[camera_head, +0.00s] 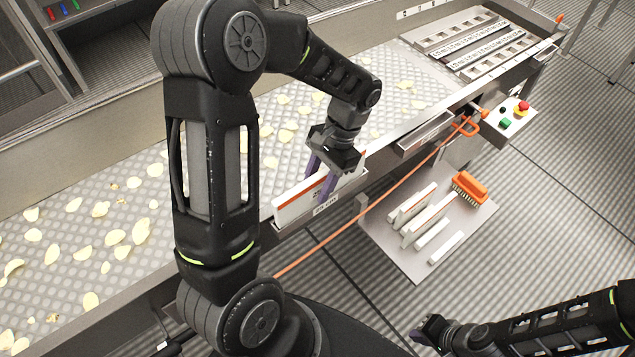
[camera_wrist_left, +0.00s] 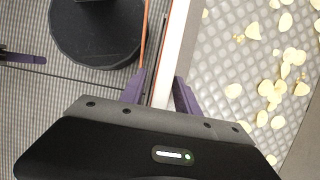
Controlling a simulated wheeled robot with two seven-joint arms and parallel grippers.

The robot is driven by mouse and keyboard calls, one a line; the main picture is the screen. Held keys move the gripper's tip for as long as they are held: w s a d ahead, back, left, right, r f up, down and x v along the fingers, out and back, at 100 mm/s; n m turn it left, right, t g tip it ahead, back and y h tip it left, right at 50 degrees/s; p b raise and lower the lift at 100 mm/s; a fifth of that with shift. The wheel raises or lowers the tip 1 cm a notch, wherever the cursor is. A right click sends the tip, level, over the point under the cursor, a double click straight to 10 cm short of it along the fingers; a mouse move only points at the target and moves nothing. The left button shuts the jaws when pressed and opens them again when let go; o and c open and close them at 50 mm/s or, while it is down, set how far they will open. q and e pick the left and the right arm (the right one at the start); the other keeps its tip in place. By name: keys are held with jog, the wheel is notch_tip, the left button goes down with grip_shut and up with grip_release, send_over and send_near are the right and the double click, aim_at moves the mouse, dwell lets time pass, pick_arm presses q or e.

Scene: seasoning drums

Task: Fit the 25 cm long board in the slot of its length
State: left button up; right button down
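A white board with an orange stripe (camera_head: 298,199) stands on edge in a slot holder (camera_head: 283,222) on the conveyor's near side. Whether the board is fully seated is unclear. My right gripper (camera_head: 428,332) is low at the bottom, away from the boards; its opening is unclear.
A second holder (camera_head: 425,133) sits further right on the conveyor side. A low platform (camera_head: 380,236) carries several white boards (camera_head: 428,220) and an orange brush (camera_head: 468,187). A control box (camera_head: 512,117) and an orange bar (camera_head: 372,198) are nearby. Chips lie on the belt (camera_head: 70,190).

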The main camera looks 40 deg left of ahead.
aim_at(323, 172)
pick_arm(q)
jog(key=shift+r, duration=0.2)
jog(key=shift+w+r, duration=0.15)
jog(key=shift+r, duration=0.05)
jog(key=v, duration=0.6)
jog(key=shift+w+d, duration=0.1)
jog(key=p+v, duration=0.2)
jog(key=v, duration=0.3)
jog(key=shift+s+p, duration=0.2)
jog(key=shift+p, duration=0.15)
jog(key=shift+w+r, duration=0.15)
jog(key=shift+r, duration=0.1)
jog(key=shift+f, duration=0.1)
